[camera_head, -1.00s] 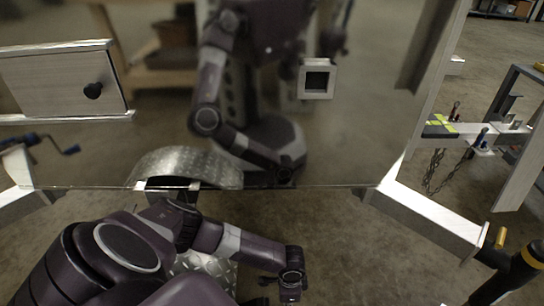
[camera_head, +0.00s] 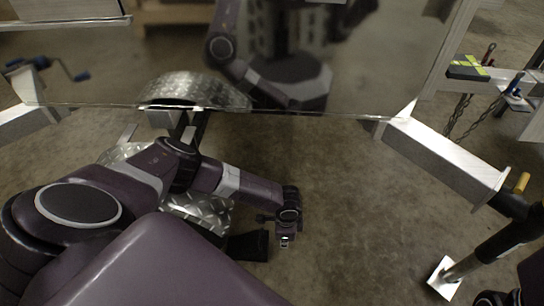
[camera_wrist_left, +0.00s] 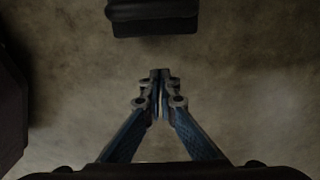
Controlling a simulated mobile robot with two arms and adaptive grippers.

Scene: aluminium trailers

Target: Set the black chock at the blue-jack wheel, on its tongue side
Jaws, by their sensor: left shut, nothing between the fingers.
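My left gripper (camera_head: 285,243) points down above the concrete floor, just right of a dark block that looks like the black chock (camera_head: 250,245). In the left wrist view the gripper (camera_wrist_left: 160,75) has its fingertips together, empty. A black block, likely the chock (camera_wrist_left: 153,18), lies beyond the tips with bare floor between. The wheel is hidden beneath the diamond-plate fender (camera_head: 205,212) and my arm; I cannot tell whether the chock touches it. A blue-handled crank (camera_head: 47,70) shows at the left. My right gripper is out of view.
A polished trailer wall (camera_head: 350,80) mirrors me and the fender. A white beam (camera_head: 445,160) juts out at the right. A black post with a white foot plate (camera_head: 443,279) stands lower right, near a yellow handle (camera_head: 521,183). Floor right of my gripper is clear.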

